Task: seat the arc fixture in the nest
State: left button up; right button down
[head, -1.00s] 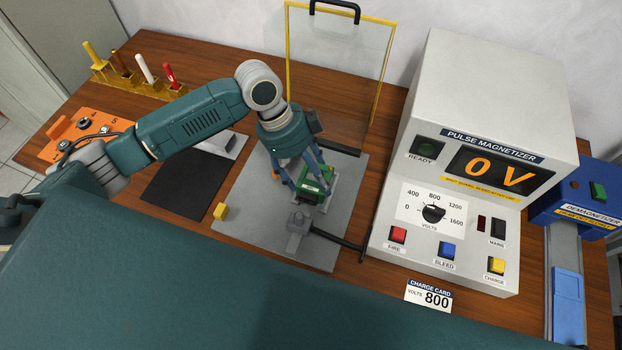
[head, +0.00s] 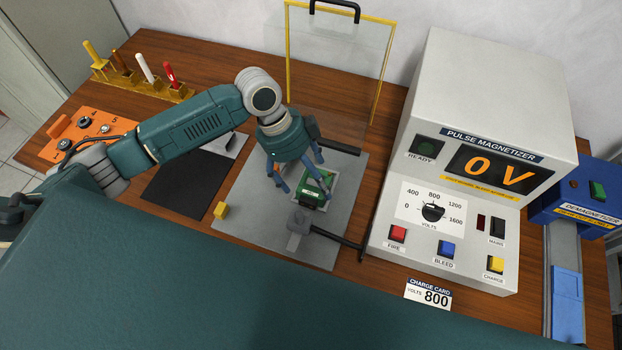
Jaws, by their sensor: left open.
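The arc fixture looks to be the green block (head: 311,194) on the grey plate. It sits within a pale square frame, which looks like the nest (head: 331,199). From this view I cannot tell whether it is fully down. My left gripper (head: 300,184) is open just above and behind the green block, with its blue fingers spread to either side. Part of the block is hidden by the fingers. My right gripper is not in view.
A clamp with a black handle (head: 337,236) lies in front of the nest. The pulse magnetizer (head: 470,150) stands to the right, reading 0 V. A clear yellow-framed guard (head: 287,50) stands behind.

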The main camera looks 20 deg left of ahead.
pick_arm(q)
jog(key=b+v, duration=0.1)
jog(key=v, duration=1)
